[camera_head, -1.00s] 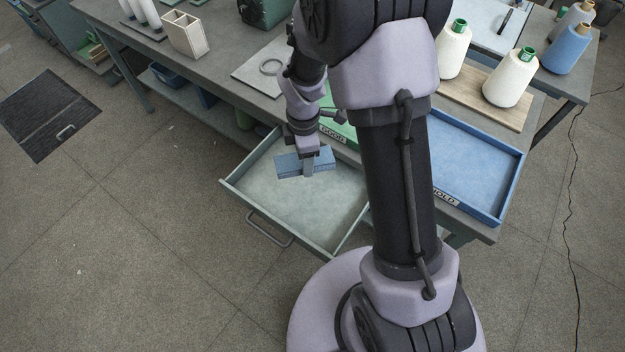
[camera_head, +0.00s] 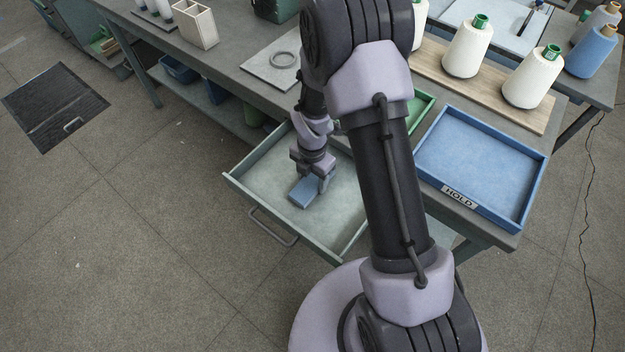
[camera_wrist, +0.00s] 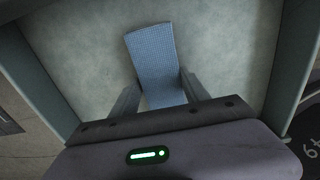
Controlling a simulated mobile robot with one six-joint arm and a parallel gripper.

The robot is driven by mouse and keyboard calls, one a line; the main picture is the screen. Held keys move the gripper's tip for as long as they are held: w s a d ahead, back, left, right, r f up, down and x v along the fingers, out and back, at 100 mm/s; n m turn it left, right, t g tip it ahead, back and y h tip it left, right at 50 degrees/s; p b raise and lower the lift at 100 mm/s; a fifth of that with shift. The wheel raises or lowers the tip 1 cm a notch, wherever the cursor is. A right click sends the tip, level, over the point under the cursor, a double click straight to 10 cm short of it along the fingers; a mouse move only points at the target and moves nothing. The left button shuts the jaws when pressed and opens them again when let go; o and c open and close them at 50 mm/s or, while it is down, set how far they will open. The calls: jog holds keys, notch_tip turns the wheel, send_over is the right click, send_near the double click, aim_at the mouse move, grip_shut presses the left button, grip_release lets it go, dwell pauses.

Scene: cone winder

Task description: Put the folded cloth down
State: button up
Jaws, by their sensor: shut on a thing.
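The folded cloth (camera_head: 304,192) is a small blue block shape with a fine check. My gripper (camera_head: 311,182) is shut on it, over the open drawer (camera_head: 262,204). In the wrist view the cloth (camera_wrist: 152,56) sticks out beyond the two fingers (camera_wrist: 160,96), with the pale drawer floor (camera_wrist: 215,45) around it. The cloth is inside the drawer's outline. I cannot tell whether it touches the floor of the drawer. The drawer looks otherwise empty where it shows; my arm hides its right part.
The drawer's front wall has a handle (camera_head: 272,226). On the bench are a blue HOLD tray (camera_head: 480,160), a partly hidden green tray (camera_head: 421,106), a ring on a plate (camera_head: 285,60), and white cones (camera_head: 467,48) on a wooden board.

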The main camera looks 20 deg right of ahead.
jog(key=shift+f, duration=0.2)
jog(key=o, duration=1.3)
jog(key=shift+r, duration=0.1)
jog(key=shift+o, duration=0.2)
jog(key=shift+r, duration=0.1)
notch_tip(320, 180, up, 12)
jog(key=p, duration=0.6)
notch_tip(320, 180, up, 15)
jog(key=m+t, duration=0.2)
jog(key=m, duration=0.8)
send_over(312, 180)
jog(key=s, duration=0.3)
jog(key=s+a+r+m+t+y, duration=0.2)
jog(key=s+a+r+m+t, duration=0.1)
jog(key=s+r+m, duration=1)
jog(key=s+m, duration=0.2)
jog(key=m, duration=0.4)
jog(key=shift+s+a+r+m+t, duration=0.15)
jog(key=shift+s+m+t, duration=0.15)
jog(key=shift+s+t, duration=0.1)
